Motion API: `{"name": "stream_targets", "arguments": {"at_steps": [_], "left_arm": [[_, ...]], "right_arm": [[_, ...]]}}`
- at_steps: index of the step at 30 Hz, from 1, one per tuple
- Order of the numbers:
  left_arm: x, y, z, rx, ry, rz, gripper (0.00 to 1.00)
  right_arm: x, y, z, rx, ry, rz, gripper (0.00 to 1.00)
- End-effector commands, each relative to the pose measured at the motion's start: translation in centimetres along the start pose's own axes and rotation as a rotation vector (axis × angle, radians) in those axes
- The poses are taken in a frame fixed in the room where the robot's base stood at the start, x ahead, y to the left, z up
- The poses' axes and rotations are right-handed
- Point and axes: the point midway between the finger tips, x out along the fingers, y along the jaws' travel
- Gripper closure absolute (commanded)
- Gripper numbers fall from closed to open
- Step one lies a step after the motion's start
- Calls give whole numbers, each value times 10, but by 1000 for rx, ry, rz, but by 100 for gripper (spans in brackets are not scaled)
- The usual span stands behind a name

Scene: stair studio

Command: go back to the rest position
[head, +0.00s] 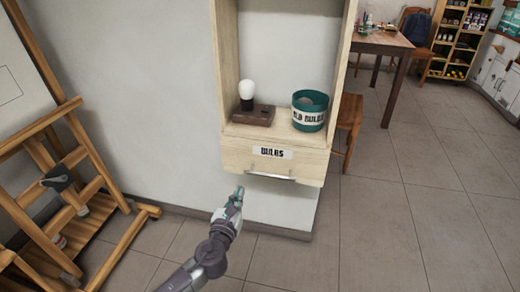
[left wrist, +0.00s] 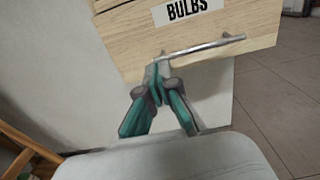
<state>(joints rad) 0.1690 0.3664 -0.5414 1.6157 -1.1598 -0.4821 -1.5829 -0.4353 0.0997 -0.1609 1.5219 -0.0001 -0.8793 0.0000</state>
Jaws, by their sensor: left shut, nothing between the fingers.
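My left gripper (head: 236,196) is shut and empty, in front of and below the drawer marked "BULBS" (head: 240,158). In the left wrist view the shut fingers (left wrist: 156,72) appear close to the left end of the drawer's metal handle (left wrist: 205,47); I cannot tell whether they touch it. The drawer looks closed. My right gripper is in neither view.
On the shelf above the drawer, a white bulb (head: 246,88) stands on a brown base (head: 254,116) beside a teal "OLD BULBS" bin (head: 310,110). A wooden easel (head: 75,150) stands at left. A chair (head: 349,118) stands right of the cabinet. Tiled floor is open at right.

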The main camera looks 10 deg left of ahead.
Motion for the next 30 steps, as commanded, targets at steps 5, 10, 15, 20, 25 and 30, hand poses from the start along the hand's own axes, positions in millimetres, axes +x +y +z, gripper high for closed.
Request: {"name": "stream_targets", "arguments": {"at_steps": [5,10,15,20,25,30], "left_arm": [[-8,6,-20,-123,50,34,100],[-50,31,-104,-666,234,240,100],[-130,47,-206,-1317,384,627,100],[-215,45,-278,-1787,406,1046,100],[-287,34,-320,-2088,342,1424,100],[-348,19,-345,-2280,225,1775,100]], "right_arm": [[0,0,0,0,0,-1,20],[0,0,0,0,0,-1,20],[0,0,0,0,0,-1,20],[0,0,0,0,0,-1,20],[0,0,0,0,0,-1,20],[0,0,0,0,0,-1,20]]}}
